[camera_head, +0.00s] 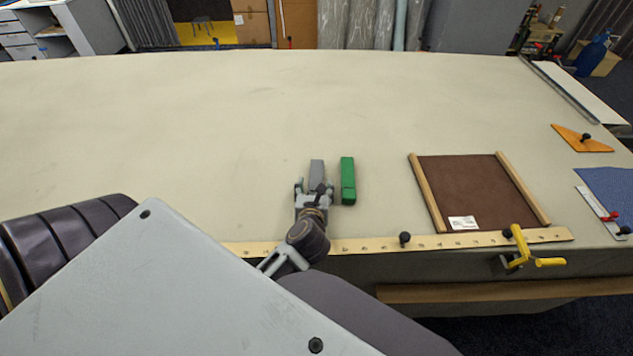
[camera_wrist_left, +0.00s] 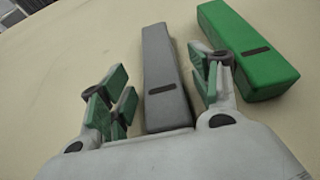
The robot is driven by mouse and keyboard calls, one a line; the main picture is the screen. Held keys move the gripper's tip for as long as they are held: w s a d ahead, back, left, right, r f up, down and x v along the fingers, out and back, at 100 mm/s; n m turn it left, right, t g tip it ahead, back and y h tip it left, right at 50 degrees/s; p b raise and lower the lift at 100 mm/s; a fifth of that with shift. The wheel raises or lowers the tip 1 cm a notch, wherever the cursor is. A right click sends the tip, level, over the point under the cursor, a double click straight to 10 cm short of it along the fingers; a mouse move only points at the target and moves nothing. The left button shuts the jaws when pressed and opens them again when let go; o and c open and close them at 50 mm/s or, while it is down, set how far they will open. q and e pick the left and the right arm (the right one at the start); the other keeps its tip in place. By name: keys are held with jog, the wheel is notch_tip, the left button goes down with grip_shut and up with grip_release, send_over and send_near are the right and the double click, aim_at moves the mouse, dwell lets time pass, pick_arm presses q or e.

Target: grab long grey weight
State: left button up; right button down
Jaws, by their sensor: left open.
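The long grey weight (camera_head: 317,170) lies on the cloth table, pointing away from me. In the left wrist view the grey weight (camera_wrist_left: 163,75) lies between the spread fingers of my open left gripper (camera_wrist_left: 163,92). A gap shows between the weight and the fingers on the left; the right finger is closer to it. In the head view my left gripper (camera_head: 315,186) is at the near end of the weight, partly hiding it. My right gripper is not in view.
A green weight (camera_head: 348,180) lies just right of the grey one, close to my right-hand finger. A brown framed board (camera_head: 465,180) lies further right. A wooden ruler strip (camera_head: 450,241) with a yellow clamp (camera_head: 525,248) runs along the near edge. The table is clear to the left and beyond.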

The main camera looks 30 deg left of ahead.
pick_arm(q)
jog(key=shift+c, duration=1.3)
grip_shut()
jog(key=shift+w+r, duration=0.1)
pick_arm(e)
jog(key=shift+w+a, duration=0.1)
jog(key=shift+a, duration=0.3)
